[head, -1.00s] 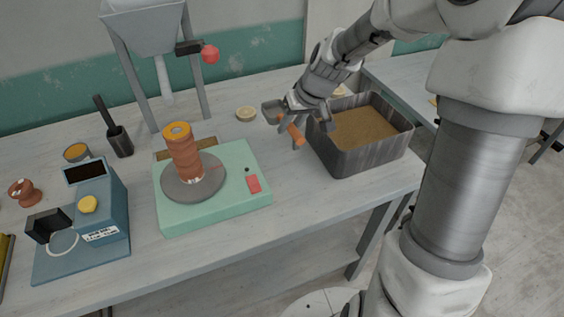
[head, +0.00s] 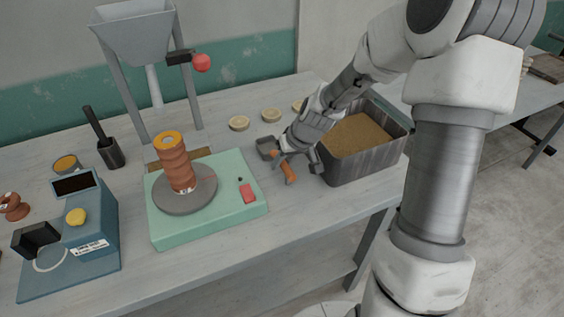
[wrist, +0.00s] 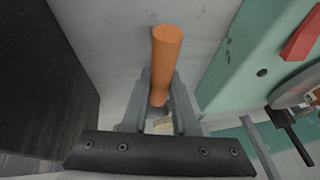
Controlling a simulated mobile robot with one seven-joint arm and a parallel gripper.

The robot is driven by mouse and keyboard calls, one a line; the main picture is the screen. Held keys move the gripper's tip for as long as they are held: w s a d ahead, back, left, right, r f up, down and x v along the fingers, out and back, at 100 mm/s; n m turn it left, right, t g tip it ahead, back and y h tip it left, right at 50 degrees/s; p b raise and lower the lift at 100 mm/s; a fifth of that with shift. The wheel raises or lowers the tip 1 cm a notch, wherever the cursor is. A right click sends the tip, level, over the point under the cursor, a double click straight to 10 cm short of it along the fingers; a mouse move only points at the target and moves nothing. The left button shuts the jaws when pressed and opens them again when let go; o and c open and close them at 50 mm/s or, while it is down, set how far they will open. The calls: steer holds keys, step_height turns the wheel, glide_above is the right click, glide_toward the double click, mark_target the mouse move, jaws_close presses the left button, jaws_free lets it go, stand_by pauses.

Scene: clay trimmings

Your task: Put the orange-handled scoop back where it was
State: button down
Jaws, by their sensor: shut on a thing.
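The scoop has an orange handle (head: 289,173) and a dark grey scoop head (head: 267,147). In the head view it is between the green-topped turntable unit and the dark grey bin, at or just above the table; I cannot tell if it touches. My gripper (head: 289,156) is shut on the scoop, near where handle and head meet. In the wrist view the orange handle (wrist: 165,60) sticks out beyond the fingers (wrist: 160,110) over the pale table; the scoop head is mostly hidden there.
The bin (head: 360,167) of brown grains stands right of the gripper. The green unit (head: 215,215) with a brown ribbed spool (head: 176,170) stands left. Several pale discs (head: 238,123) lie behind. The table (head: 290,215) in front is clear.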

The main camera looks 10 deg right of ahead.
steer(key=shift+f, duration=0.2)
steer(key=c, duration=0.7)
jaws_free()
steer(key=shift+r, duration=0.1)
steer(key=shift+r, duration=0.3)
steer(key=p+v, duration=0.1)
steer(key=v, duration=1)
steer(key=shift+s+d+r, duration=0.1)
steer(key=shift+s+r, duration=0.05)
steer(key=shift+r, duration=0.15)
